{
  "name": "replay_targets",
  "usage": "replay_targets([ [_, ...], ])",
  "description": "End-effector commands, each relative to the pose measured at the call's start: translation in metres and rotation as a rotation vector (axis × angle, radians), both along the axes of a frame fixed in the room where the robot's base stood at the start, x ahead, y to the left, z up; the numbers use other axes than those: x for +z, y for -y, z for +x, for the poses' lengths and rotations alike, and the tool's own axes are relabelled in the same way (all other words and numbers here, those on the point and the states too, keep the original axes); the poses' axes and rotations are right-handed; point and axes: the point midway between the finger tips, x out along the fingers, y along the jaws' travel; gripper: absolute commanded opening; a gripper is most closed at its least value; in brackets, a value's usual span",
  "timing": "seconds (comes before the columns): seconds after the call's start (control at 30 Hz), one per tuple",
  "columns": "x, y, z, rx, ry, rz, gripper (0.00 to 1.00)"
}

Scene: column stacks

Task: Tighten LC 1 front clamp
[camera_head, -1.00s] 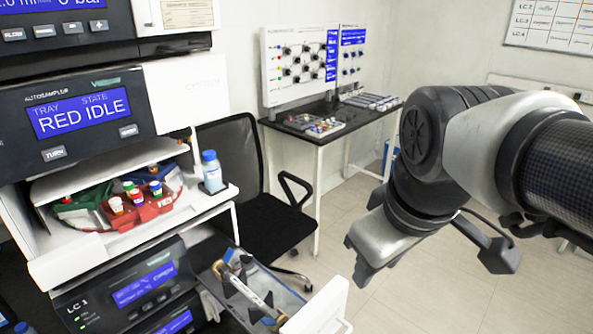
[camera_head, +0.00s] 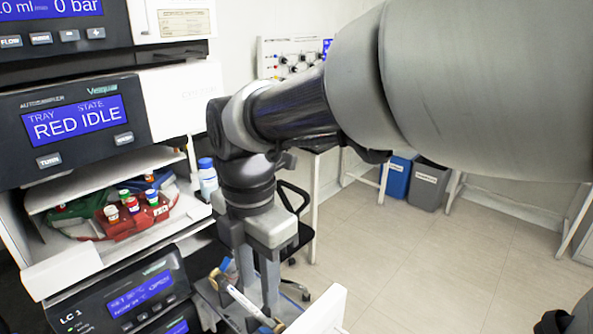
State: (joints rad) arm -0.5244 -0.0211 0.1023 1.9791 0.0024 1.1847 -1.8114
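The LC 1 module (camera_head: 95,312) is at the lower left, its screen lit and showing OPEN. Its drawer is pulled out, with a white front panel (camera_head: 322,312). A pale column (camera_head: 243,304) lies slanted in the drawer, with brassy fittings at its ends. The front end fitting (camera_head: 268,322) is near the drawer front, at the picture's bottom edge. My gripper (camera_head: 257,292) points down over the drawer, its two fingers apart with a gap between them. The fingers overlap the column's right side in the picture. I cannot tell whether they touch it. Part of the drawer is hidden behind them.
An office chair (camera_head: 292,205) stands behind my gripper. Two bins (camera_head: 428,185) stand by the far wall.

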Motion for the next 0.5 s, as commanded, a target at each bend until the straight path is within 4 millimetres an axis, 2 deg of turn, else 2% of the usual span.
replay_targets([
  [0.03, -0.014, 0.001, -0.001, 0.000, -0.004, -0.003, 0.34],
  [0.3, -0.072, 0.001, -0.001, 0.000, -0.003, -0.002, 0.34],
  [0.5, -0.104, 0.000, 0.000, -0.002, -0.002, -0.001, 0.34],
])
